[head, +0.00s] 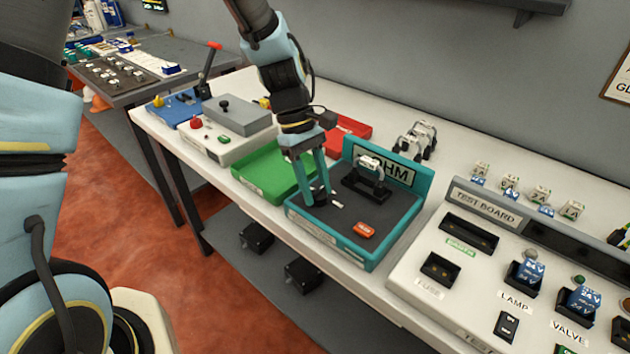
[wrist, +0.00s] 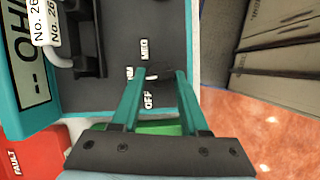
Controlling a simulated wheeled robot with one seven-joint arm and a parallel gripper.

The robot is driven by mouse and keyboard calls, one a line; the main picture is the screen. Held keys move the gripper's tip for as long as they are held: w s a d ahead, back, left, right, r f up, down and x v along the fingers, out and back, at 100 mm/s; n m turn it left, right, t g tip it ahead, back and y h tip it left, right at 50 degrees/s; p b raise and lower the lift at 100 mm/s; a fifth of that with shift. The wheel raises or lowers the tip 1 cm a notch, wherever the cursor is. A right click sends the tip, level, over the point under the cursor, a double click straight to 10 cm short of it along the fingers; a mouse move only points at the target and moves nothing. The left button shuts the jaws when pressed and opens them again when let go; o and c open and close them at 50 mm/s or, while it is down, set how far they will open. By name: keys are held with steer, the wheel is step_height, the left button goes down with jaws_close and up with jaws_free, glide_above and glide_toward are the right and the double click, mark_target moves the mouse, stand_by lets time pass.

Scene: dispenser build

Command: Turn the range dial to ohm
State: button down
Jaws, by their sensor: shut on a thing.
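The tester (head: 300,226) is a teal box with a dark top and a raised display (head: 401,171) at its back, where the letters OHM show. Its range dial is small and dark; it shows in the wrist view (wrist: 158,76) between my fingertips. White labels stand around the dial; one reads OFF, and the others are too small or partly hidden to read surely. My gripper (head: 321,196) points down at the tester's front left, its teal fingers shut on the dial.
A dark holder with a white-tagged part (head: 370,168) stands behind the dial, and an orange-red button (head: 365,230) is to its right. A green tray (head: 262,176) lies left of the tester. The white test board (head: 430,236) is to the right.

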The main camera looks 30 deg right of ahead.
steer(key=shift+m+y, duration=0.3)
steer(key=shift+m, duration=0.3)
steer(key=shift+c, duration=2.2)
jaws_free()
steer(key=b+v, duration=0.2)
steer(key=v, duration=0.8)
steer(key=shift+r, duration=0.4)
steer(key=shift+w, duration=0.15)
